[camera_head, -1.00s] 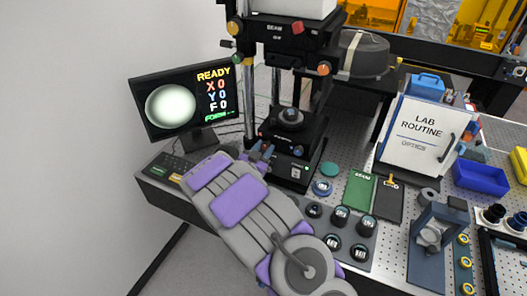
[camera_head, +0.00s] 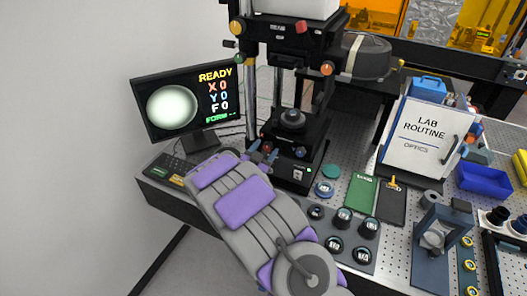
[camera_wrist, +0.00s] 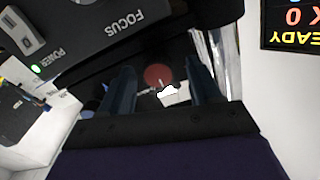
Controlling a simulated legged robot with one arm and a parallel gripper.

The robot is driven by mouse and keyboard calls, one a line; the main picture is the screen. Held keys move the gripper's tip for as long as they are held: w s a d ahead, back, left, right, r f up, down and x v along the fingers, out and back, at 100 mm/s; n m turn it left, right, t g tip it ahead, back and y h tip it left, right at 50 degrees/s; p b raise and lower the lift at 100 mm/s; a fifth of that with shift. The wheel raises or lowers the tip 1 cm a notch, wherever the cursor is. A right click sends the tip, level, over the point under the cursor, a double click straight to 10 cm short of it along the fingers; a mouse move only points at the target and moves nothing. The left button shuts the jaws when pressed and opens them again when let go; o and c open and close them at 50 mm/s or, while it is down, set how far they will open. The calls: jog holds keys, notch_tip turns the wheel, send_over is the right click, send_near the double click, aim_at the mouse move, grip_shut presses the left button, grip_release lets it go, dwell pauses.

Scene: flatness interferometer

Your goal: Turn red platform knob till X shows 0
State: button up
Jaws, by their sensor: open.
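The red platform knob (camera_wrist: 157,75) shows in the wrist view as a red disc low on the dark instrument (camera_head: 284,165). My gripper (camera_wrist: 160,68) is open, its two dark fingers on either side of the knob in that view. I cannot tell whether they touch it. A small white shape overlaps the knob's lower edge. In the head view my gripper (camera_head: 262,153) is at the left front of the instrument base, and the knob there is mostly hidden. The monitor (camera_head: 187,105) reads READY, X 0, Y 0, F 0. The wrist view also shows the screen (camera_wrist: 290,20) upside down.
A blue knob (camera_head: 300,152) sits right of my gripper on the base. The wrist view shows a FOCUS label and a green POWER light (camera_wrist: 36,69). A pad of dark round pieces (camera_head: 340,235) lies right of my arm.

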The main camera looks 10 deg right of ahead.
jog(key=p+v, duration=0.1)
jog(key=v, duration=1.6)
jog(key=shift+a, duration=0.2)
dwell(1.3)
jog(key=w+a+r+n+g+y, duration=0.1)
jog(key=w+a+n+g+y, duration=0.15)
jog(key=a+y, duration=0.5)
jog(key=s+d+r+n+g+y+b, duration=0.1)
jog(key=s+r+n+g+y, duration=0.4)
jog(key=s, duration=0.4)
jog(key=s+d+r+g, duration=0.1)
jog(key=s+d+g, duration=0.2)
jog(key=s, duration=0.7)
jog(key=s+d+r+n+g+h, duration=0.1)
jog(key=s+d+g, duration=0.2)
jog(key=s+d, duration=0.5)
jog(key=s+d+r+n+g+h, duration=0.1)
jog(key=s+d+g, duration=0.2)
jog(key=s, duration=1.1)
jog(key=d+b, duration=0.1)
jog(key=d, duration=0.2)
jog(key=shift+d, duration=0.2)
